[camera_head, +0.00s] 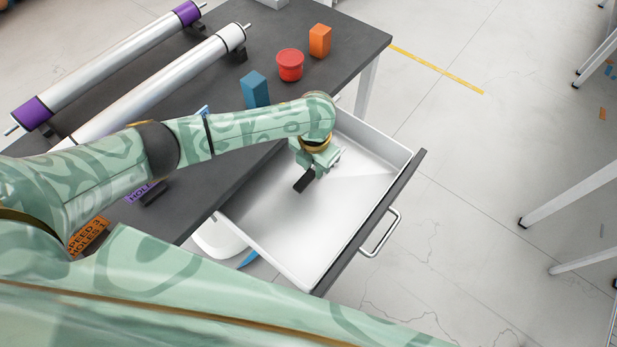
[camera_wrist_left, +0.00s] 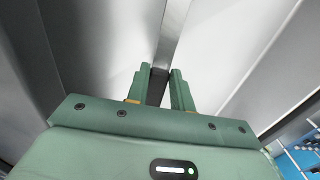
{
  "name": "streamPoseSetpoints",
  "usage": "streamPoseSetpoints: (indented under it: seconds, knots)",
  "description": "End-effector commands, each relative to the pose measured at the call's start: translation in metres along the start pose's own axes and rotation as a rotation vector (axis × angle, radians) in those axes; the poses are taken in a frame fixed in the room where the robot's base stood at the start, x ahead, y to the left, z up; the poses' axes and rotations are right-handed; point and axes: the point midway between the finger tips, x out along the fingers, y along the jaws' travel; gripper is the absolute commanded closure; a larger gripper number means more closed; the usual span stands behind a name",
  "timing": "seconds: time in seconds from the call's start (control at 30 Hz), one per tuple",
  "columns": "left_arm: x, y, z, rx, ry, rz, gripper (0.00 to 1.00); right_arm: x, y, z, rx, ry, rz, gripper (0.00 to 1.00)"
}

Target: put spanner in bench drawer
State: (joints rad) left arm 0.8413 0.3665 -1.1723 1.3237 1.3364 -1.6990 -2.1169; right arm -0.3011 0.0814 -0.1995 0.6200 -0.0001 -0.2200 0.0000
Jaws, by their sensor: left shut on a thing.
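The bench drawer (camera_head: 262,225) is pulled out from the dark bench. It is white inside and looks empty, with a dark front and a metal bar handle (camera_head: 382,234). My left gripper (camera_head: 318,162) is over the drawer's opening, towards the bench side. In the left wrist view my left gripper (camera_wrist_left: 161,92) is shut on the spanner (camera_wrist_left: 175,35), a flat grey metal strip that looks darker between the fingers. A dark end of the spanner (camera_head: 304,182) sticks out below the gripper in the head view. Its height above the drawer floor is hard to tell. My right gripper is out of view.
On the bench top (camera_head: 345,60) stand a blue block (camera_head: 255,89), a red tub (camera_head: 290,65) and an orange block (camera_head: 320,40). Two long rollers (camera_head: 160,82) lie at the left. Orange (camera_head: 88,238) and purple labels lie near my arm. Floor right of the drawer is clear.

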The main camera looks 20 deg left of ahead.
Motion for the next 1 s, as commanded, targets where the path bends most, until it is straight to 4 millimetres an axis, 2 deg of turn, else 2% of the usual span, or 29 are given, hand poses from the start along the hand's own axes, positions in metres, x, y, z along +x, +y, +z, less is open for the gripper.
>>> streamPoseSetpoints:
  seconds: [0.23,0.4,0.77,0.8,0.87,1.0]
  knots:
    - [0.019,0.003,-0.015,0.0,0.001,0.0,1.0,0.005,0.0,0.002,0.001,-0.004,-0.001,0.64]
    - [0.049,0.004,-0.015,-0.001,0.001,0.0,1.0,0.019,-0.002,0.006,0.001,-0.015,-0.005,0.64]
    - [0.051,0.004,-0.014,-0.001,-0.002,0.001,1.0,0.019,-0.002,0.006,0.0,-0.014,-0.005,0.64]
    - [0.051,0.004,-0.014,-0.001,-0.002,0.001,0.71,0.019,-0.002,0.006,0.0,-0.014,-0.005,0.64]
    - [0.05,0.004,-0.014,-0.001,-0.002,0.001,0.55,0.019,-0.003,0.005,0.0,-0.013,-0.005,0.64]
    - [0.05,0.004,-0.014,-0.001,-0.002,0.001,0.55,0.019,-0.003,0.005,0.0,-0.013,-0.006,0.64]
